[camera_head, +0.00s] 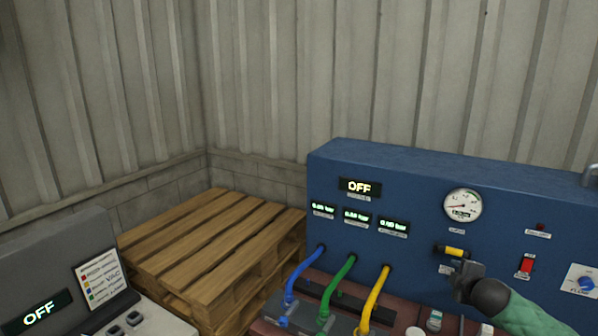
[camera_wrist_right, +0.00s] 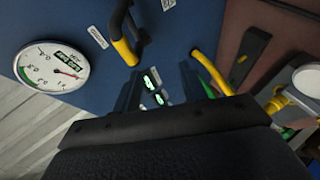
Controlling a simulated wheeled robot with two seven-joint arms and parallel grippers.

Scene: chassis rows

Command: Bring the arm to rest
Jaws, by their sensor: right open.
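My right gripper (camera_head: 468,272) is in front of the blue panel (camera_head: 410,180), just below and right of a black and yellow lever handle (camera_head: 452,251). In the right wrist view its two dark fingers (camera_wrist_right: 160,88) stand apart with nothing between them. The lever handle shows there too (camera_wrist_right: 127,40), to the left of the fingers and apart from them. My left gripper is in neither view.
The panel carries a round gauge (camera_head: 463,205), a red switch (camera_head: 526,265) and a blue knob (camera_head: 580,281). Blue (camera_head: 304,270), green (camera_head: 335,285) and yellow (camera_head: 374,300) hoses run down from it. A wooden pallet stack (camera_head: 210,250) and a grey console (camera_head: 55,262) stand at the left.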

